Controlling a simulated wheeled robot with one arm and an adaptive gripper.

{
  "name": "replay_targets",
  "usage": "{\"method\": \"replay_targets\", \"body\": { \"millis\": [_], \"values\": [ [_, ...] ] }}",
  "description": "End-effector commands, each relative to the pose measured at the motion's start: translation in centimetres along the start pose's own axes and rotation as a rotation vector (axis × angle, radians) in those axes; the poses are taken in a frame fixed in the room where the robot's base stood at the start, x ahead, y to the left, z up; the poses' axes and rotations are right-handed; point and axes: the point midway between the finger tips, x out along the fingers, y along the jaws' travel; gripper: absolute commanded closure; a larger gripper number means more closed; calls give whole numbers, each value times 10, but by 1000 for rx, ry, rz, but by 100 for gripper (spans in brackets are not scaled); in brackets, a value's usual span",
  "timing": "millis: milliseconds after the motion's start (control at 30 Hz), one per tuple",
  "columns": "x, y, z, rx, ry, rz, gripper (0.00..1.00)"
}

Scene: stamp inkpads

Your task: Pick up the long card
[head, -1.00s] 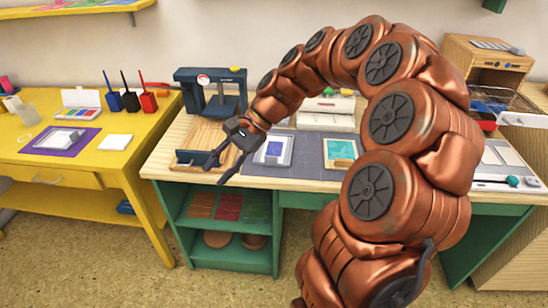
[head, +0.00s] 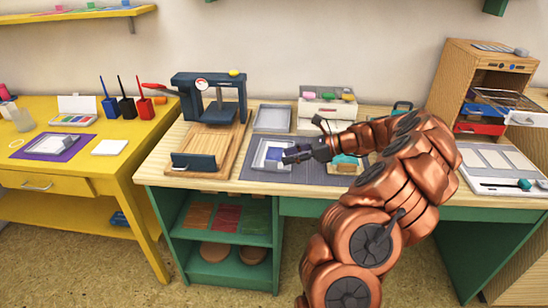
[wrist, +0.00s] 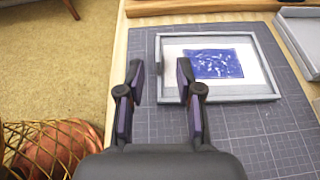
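A white card (wrist: 253,57) with a dark blue printed patch lies inside a shallow grey tray (wrist: 222,97) on the dark cutting mat. In the head view the same card (head: 268,164) shows on the green-legged table, just left of my gripper (head: 290,155). I cannot tell whether this is the long card. In the wrist view my gripper (wrist: 159,66) is open, its fingers apart and empty, on either side of the tray's left edge.
A wooden board with a press (head: 212,95) stands to the left. An empty grey tray (head: 272,119) and a white drawer box (head: 322,111) are behind. Several pale cards lie in a tray (head: 500,184) at right. The bare mat beside the tray is clear.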

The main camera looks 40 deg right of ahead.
Motion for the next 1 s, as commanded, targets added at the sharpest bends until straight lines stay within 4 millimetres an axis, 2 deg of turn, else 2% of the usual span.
{"method": "replay_targets", "body": {
  "millis": [267,533,800,867,1000],
  "values": [
    [21,1,-2,-1,0,1,65],
    [56,3,-6,-2,1,2,65],
    [61,2,-6,-2,1,-1,65],
    [61,2,-6,-2,1,-1,69],
    [61,2,-6,-2,1,0,83]
  ]
}}
